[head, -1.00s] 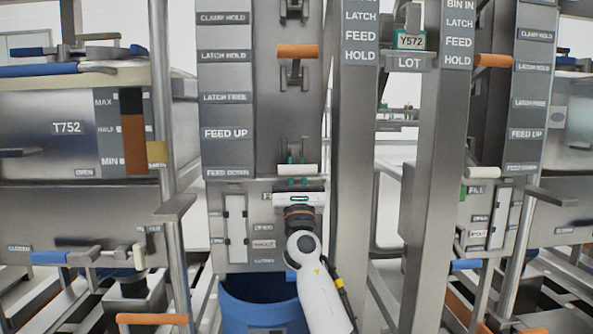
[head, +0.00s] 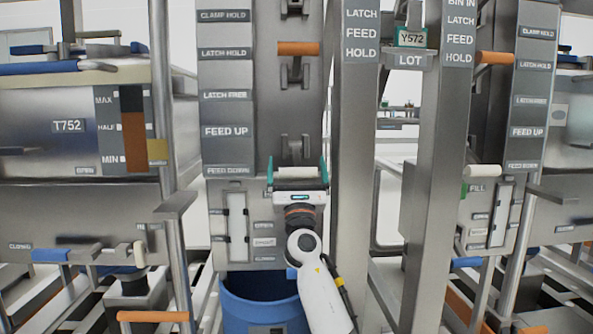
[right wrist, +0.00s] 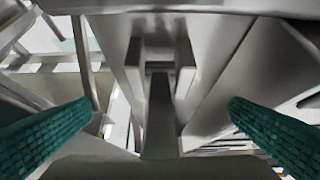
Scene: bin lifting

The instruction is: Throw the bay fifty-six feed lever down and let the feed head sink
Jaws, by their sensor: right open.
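The feed lever has a pale bar handle (head: 297,172) at the height of the FEED DOWN label (head: 230,170) on the middle column. Its bracket (head: 296,148) sits just above. No bay number is readable. My right gripper (head: 297,165) is open, its teal fingers spread wide on either side of the handle, with no grip on it. In the right wrist view, both fingers (right wrist: 160,125) are far apart, with a metal lever arm and bracket (right wrist: 158,85) between them. The feed head cannot be clearly made out. My left gripper is not in view.
An orange handle (head: 298,48) stands higher on the same column, by LATCH HOLD. A blue bin (head: 240,300) is below the panel, beside my right arm. A grey post (head: 355,200) stands close on the right. A grey bar end (head: 175,207) juts out at left.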

